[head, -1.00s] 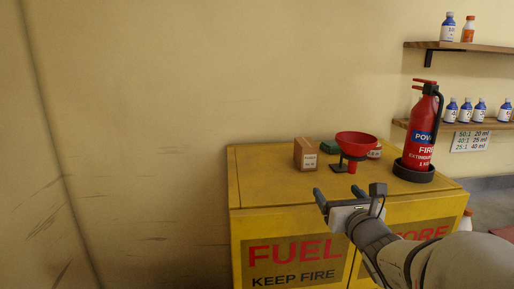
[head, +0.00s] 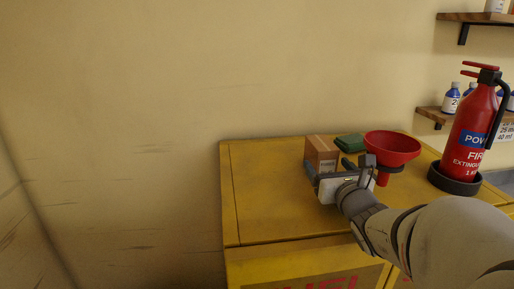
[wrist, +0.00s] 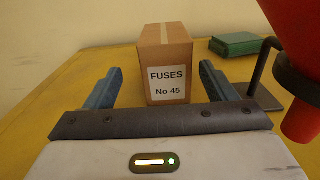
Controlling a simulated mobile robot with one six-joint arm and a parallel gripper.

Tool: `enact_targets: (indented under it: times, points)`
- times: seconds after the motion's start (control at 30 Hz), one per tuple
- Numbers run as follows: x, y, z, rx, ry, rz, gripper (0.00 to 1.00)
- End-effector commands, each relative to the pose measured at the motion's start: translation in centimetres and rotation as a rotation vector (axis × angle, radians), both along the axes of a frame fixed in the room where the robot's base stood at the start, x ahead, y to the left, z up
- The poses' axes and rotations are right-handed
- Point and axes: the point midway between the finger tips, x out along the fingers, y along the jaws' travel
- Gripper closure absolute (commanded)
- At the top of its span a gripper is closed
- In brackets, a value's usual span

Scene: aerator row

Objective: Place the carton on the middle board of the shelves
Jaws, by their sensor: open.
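The carton (head: 321,152) is a small brown box standing upright on top of the yellow cabinet (head: 262,208). In the wrist view the carton (wrist: 164,62) has a white label reading "FUSES No 45". My gripper (head: 326,172) is open, just in front of the carton. In the wrist view its two blue fingers (wrist: 160,88) point toward the carton, one to each side, with gaps between them and the box. The wall shelves (head: 478,17) are at the right edge of the head view, partly cut off; a lower board (head: 432,111) also shows.
A red funnel (head: 392,146) on a dark stand is close right of my gripper. A red fire extinguisher (head: 474,130) stands farther right. The cabinet top left of the carton is clear.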

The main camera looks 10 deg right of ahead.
Motion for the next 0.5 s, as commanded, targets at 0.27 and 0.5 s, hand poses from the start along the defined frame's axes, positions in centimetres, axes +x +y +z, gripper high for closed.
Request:
enact_targets:
  times: [0.27,0.5]
  points:
    - [1.2,-0.2,0.1,0.001,0.0,-0.004,0.22]
    - [3.1,-0.5,0.1,0.001,0.001,-0.007,0.22]
